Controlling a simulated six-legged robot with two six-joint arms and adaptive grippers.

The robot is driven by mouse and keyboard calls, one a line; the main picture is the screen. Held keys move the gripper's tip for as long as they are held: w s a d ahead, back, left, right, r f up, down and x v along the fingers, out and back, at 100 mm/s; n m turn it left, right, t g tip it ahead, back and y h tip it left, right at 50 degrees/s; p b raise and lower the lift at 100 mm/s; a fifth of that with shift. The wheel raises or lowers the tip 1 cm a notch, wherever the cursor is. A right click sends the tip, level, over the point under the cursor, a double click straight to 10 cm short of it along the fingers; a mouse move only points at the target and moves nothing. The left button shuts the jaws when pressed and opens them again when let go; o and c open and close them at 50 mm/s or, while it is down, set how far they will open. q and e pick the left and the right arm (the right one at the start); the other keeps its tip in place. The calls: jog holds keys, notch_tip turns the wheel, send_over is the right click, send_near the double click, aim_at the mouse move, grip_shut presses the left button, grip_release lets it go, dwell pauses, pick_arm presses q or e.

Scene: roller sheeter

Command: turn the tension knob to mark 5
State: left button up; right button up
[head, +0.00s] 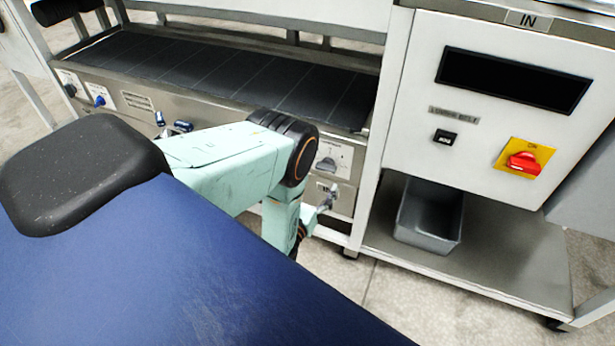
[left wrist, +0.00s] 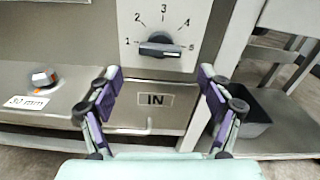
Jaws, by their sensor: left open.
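The tension knob (left wrist: 160,46) is a dark grip bar on a white dial plate (left wrist: 133,12) marked 1 to 5. Its bar lies roughly level between marks 1 and 5; I cannot tell which end is the pointer. The knob also shows in the head view (head: 328,163), just right of my arm's dark joint. My left gripper (left wrist: 160,80) is open and empty, with its purple-padded fingers spread below and to either side of the knob, apparently not touching it. In the head view my left gripper (head: 325,200) is small and partly hidden by my arm. My right gripper is not in view.
An IN label (left wrist: 155,100) sits below the dial. Another knob (left wrist: 42,77) with a 30 mm label is at the left. A grey bin (head: 428,215) stands on the lower shelf at the right. A red switch (head: 523,163) is on the white cabinet above.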

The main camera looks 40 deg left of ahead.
aim_at(327, 167)
pick_arm(q)
jog(key=v, duration=0.7)
jog(key=shift+w, duration=0.1)
dwell(0.6)
jog(key=x, duration=1.2)
